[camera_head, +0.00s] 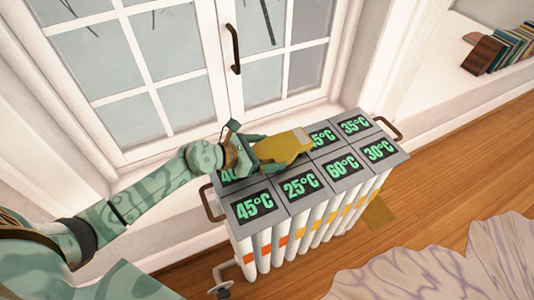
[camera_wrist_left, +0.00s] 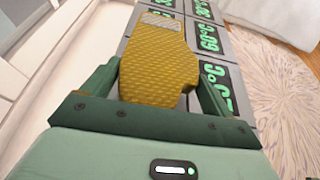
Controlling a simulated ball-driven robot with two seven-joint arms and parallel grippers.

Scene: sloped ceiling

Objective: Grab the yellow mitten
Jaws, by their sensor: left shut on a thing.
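The yellow mitten (camera_head: 284,147) has a pale cuff and lies over the top of the radiator, covering part of its temperature panels. My left gripper (camera_head: 262,152) is shut on the mitten from its left side. In the left wrist view the quilted mitten (camera_wrist_left: 155,62) sits between the two green fingers of my left gripper (camera_wrist_left: 158,82), its pale cuff pointing away. I cannot tell whether the mitten touches the panels beneath. My right gripper is not in view.
The white radiator (camera_head: 300,232) has a grey top (camera_head: 318,178) with several green temperature displays and a handle at each end. A window (camera_head: 150,75) stands behind it. Books (camera_head: 505,50) lie on the sill at right. A flat yellowish piece (camera_head: 379,212) and pale rug (camera_head: 440,270) lie on the floor.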

